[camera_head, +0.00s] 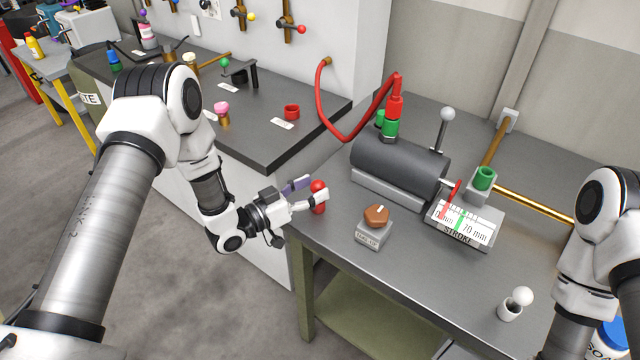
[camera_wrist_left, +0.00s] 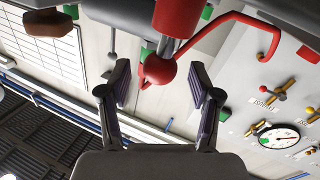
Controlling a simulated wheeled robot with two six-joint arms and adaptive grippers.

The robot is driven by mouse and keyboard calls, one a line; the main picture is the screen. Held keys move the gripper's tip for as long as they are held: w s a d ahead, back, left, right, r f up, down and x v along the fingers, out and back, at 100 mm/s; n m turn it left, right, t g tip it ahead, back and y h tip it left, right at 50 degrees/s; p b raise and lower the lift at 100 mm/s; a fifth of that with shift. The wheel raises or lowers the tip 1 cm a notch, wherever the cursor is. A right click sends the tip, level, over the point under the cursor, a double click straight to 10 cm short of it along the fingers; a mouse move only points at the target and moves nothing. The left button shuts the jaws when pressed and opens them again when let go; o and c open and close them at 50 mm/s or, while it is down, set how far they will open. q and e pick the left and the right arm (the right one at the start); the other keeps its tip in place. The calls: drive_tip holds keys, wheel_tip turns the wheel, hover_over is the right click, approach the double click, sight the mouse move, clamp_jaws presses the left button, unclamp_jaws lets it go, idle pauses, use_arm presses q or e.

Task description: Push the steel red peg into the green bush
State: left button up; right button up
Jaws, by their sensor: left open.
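The red peg (camera_head: 319,187) with its round head is at the left corner of the grey bench; I cannot tell what its lower end rests on. My left gripper (camera_head: 306,193) is open, with one finger on each side of the peg. In the left wrist view the peg's red ball (camera_wrist_left: 160,71) shows between the two separated fingers of my left gripper (camera_wrist_left: 160,80), with gaps at both sides. The green bush (camera_head: 485,178) sits on a small grey block at the back right of the bench, well apart from the peg. My right gripper is out of view.
A dark cylinder (camera_head: 398,165) with a red hose (camera_head: 348,134) lies between peg and bush. A STROKE gauge (camera_head: 465,222) stands before the bush. A brown knob (camera_head: 376,215) and a white-balled peg in a cup (camera_head: 510,308) stand nearer. The bench's front middle is clear.

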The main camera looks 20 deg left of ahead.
use_arm(q)
drive_tip(key=shift+x, duration=1.1)
drive_tip(key=shift+s+f, duration=0.1)
clamp_jaws()
